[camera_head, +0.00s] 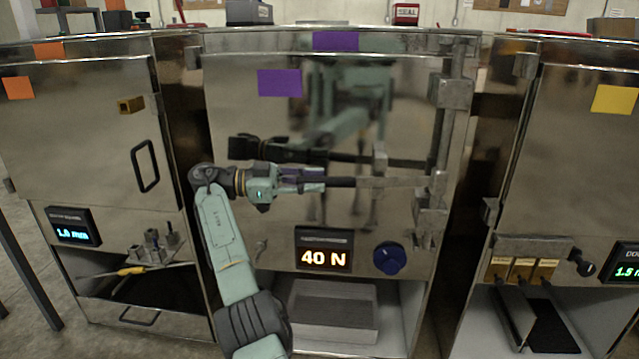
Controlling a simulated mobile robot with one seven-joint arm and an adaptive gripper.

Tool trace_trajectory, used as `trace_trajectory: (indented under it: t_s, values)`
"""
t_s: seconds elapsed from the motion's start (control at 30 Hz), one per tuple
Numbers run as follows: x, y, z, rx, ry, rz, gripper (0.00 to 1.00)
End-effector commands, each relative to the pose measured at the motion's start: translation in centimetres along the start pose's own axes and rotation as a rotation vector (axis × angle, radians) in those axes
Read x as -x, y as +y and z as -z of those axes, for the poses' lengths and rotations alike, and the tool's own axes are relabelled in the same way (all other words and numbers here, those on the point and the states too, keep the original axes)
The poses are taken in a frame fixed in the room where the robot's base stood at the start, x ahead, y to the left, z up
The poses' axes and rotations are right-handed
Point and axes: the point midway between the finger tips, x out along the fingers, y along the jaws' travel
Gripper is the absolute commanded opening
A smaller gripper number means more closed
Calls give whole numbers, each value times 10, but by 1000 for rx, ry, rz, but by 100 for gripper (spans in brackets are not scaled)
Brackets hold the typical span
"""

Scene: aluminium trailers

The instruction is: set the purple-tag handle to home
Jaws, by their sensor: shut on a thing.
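The purple tag (280,83) is on the upper left of the middle shiny metal door. The handle (395,182) is a grey metal lever, lying about level, that runs left from the upright latch bar (437,150) at the door's right side. My gripper (345,182) comes in from the left and is shut on the lever's free left end, in front of the door. Its fingertips cover that end of the lever. The door mirrors my arm and the lever just above them.
Below the handle are a lit "40 N" display (323,258) and a blue knob (389,258). An open bay under them holds a grey stack (335,310). An orange-tag door (85,150) stands at left, a yellow-tag door (580,150) at right.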

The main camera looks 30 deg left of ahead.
Motion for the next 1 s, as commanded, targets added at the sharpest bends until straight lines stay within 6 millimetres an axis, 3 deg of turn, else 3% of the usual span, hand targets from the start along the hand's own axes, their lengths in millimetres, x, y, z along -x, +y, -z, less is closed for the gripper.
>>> trace_trajectory:
  t_s: [0.53, 0.57, 0.83, 1.0]
  values:
    - [2, 1, -2, 4, -3, -4, 0]
    - [2, 1, -2, 4, -3, -4, 22]
    - [2, 1, -2, 3, -2, -3, 40]
    - [2, 0, -1, 2, -2, -2, 41]
